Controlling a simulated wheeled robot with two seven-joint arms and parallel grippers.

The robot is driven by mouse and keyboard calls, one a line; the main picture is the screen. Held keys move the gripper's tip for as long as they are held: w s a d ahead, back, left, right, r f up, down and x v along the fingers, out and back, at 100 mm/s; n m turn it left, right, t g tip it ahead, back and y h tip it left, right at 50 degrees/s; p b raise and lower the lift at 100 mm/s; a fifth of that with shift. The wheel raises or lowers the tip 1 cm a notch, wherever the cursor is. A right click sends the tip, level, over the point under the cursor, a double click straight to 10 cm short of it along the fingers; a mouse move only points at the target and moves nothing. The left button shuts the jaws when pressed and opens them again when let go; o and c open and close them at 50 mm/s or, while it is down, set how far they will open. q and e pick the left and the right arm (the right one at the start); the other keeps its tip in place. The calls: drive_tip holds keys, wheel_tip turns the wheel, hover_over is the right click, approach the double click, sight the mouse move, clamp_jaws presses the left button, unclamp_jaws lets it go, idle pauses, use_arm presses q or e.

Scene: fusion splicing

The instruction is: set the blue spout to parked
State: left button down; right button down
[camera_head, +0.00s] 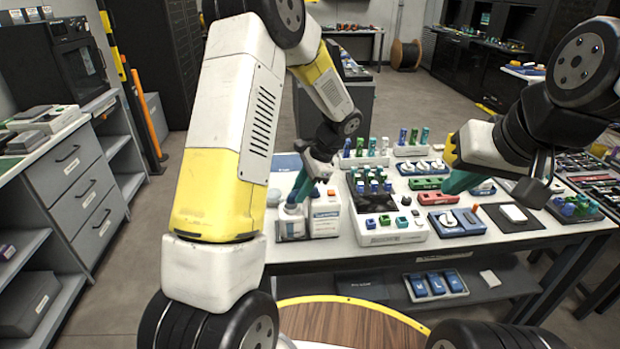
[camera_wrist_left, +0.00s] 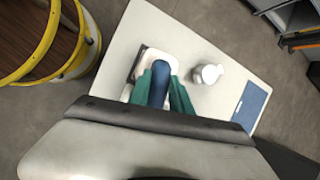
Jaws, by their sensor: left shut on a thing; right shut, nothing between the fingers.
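The blue spout (camera_wrist_left: 160,84) shows in the left wrist view between the two green fingers of my left gripper (camera_wrist_left: 162,86). It sits over a small white base (camera_wrist_left: 150,56) on the pale table. In the head view my left gripper (camera_head: 301,187) points down at the left part of the table, just above a white and blue unit (camera_head: 291,222); the fingers and unit hide most of the spout there. My right gripper (camera_head: 458,183) is shut and empty, above the table's right half.
A white labelled box (camera_head: 325,214) stands right beside the unit. A small round white jar (camera_wrist_left: 207,74) is close by in the wrist view. A rack with blue and green pieces (camera_head: 390,235) and a red box (camera_head: 438,198) stand further right. A blue mat (camera_head: 287,162) lies behind.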

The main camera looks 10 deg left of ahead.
use_arm(q)
drive_tip(key=shift+s+d+n+g, duration=0.3)
drive_tip(key=shift+n+g, duration=0.15)
drive_tip(key=shift+n, duration=0.6)
drive_tip(key=shift+s+d+n+g, duration=0.25)
drive_tip(key=shift+n+g, duration=0.2)
drive_tip(key=shift+n, duration=0.6)
drive_tip(key=shift+h, duration=0.3)
drive_tip(key=c, duration=1.2)
unclamp_jaws()
drive_tip(key=shift+o, duration=0.2)
drive_tip(key=shift+r, duration=0.1)
drive_tip(key=v, duration=0.7)
drive_tip(key=shift+d+r, duration=0.2)
drive_tip(key=shift+r, duration=0.05)
